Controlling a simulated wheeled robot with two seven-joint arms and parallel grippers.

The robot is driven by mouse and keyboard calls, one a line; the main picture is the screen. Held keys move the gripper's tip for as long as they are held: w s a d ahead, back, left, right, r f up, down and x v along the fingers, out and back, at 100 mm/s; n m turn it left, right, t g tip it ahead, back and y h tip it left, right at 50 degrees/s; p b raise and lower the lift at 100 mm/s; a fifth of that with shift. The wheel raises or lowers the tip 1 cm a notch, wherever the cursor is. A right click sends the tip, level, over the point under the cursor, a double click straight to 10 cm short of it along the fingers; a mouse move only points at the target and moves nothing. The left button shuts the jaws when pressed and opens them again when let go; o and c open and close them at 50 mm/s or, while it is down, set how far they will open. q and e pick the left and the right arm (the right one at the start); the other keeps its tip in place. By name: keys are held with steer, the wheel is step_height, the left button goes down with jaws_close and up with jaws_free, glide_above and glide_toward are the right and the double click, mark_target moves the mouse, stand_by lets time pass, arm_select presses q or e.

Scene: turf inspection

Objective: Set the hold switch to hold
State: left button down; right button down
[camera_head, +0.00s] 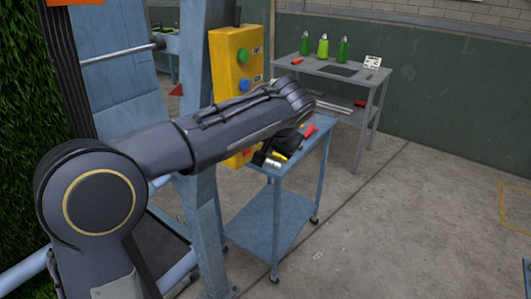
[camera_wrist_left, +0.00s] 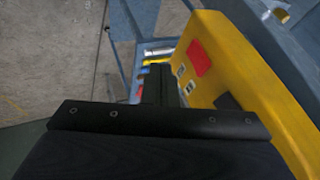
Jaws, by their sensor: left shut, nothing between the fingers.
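The yellow control box (camera_head: 228,72) is on a blue-grey post, with a green button (camera_head: 242,55) and a blue button (camera_head: 244,85) on its face. My left arm crosses in front of its lower part, and a red patch shows below the arm. In the left wrist view the box (camera_wrist_left: 245,70) fills the right side, with a red patch (camera_wrist_left: 200,58), small pale labels and a dark square (camera_wrist_left: 227,102). I cannot tell which part is the hold switch. My left gripper (camera_wrist_left: 159,70) is shut and empty, beside the box face; contact is unclear.
A blue cart (camera_head: 272,205) with hand tools on top stands just beyond the arm. A grey table (camera_head: 330,70) with green bottles stands at the back. Green turf (camera_head: 25,100) is at the left. The floor at the right is mostly clear.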

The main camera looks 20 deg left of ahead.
arm_select(q)
steer(key=s+d+r, duration=0.1)
steer(key=r, duration=0.1)
steer(key=s+d+r, duration=0.1)
steer(key=s+d, duration=0.1)
steer(key=shift+r, duration=0.4)
steer(key=shift+a, duration=0.1)
steer(key=s+a+f+n+g+h, duration=0.1)
steer(key=s+a+f+h, duration=0.15)
steer(key=s+a, duration=0.35)
steer(key=s+a+f+g+h, duration=0.1)
steer(key=s+a+f, duration=0.3)
steer(key=s, duration=0.4)
steer(key=s+d+f+n+h, duration=0.1)
steer(key=s+f+h, duration=0.1)
steer(key=s+f, duration=0.3)
steer(key=s+d+f+n+t+h, duration=0.1)
steer(key=s+f, duration=0.4)
steer(key=s, duration=0.5)
steer(key=shift+s+d+f+n+t+h, duration=0.35)
steer(key=shift+d+n+h, duration=0.15)
steer(key=shift+n, duration=0.3)
